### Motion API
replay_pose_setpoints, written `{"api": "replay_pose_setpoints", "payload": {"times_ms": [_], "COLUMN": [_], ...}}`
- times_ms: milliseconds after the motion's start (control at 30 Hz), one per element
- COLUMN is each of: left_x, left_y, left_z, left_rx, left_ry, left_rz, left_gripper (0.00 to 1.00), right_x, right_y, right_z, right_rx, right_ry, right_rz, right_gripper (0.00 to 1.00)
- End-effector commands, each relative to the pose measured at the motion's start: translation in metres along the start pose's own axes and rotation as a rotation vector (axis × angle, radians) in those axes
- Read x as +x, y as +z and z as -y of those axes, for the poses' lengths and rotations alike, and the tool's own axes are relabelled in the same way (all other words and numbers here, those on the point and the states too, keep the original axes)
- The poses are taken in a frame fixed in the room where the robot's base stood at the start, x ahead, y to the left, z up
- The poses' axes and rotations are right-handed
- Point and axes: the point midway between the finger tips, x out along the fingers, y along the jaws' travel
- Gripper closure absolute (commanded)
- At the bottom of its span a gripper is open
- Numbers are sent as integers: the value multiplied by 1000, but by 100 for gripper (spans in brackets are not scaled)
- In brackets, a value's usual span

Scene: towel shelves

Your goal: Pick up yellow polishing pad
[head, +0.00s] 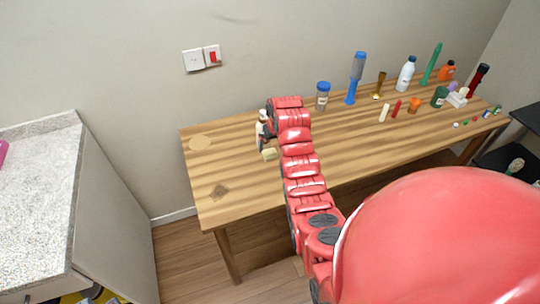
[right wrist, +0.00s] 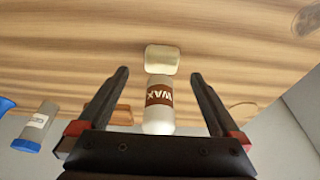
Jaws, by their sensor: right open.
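The yellow polishing pad (head: 270,154) is a small pale yellow block on the wooden table, on the near side of a white bottle. In the right wrist view the pad (right wrist: 162,59) lies just beyond the fingertips, centred between them. The white bottle with a brown WAX label (right wrist: 159,97) shows between the fingers in that view. It also shows in the head view (head: 262,116), partly covered by my arm. My right gripper (right wrist: 159,74) is open and empty, above the table; in the head view my red arm mostly hides it. My left gripper is not in view.
Several bottles and small items crowd the table's right end. A pale round disc (head: 200,143) lies at the left; the table's left front is clear.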

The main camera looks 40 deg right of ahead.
Motion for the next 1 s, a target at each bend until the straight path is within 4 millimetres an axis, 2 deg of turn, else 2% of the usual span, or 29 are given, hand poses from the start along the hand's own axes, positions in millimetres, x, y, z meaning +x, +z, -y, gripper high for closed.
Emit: {"api": "replay_pose_setpoints", "payload": {"times_ms": [267,500,633,1000], "left_x": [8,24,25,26], "left_y": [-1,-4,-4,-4], "left_z": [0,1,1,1], "left_rx": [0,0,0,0], "left_ry": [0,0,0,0], "left_rz": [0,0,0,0], "left_gripper": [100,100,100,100], "right_x": [13,37,51,61], "right_y": [-1,-2,-2,-2], "right_z": [1,4,3,3], "right_rx": [0,0,0,-1], "right_ry": [-1,-1,-1,0], "right_rz": [1,5,4,-1], "right_gripper": [0,0,0,0]}}
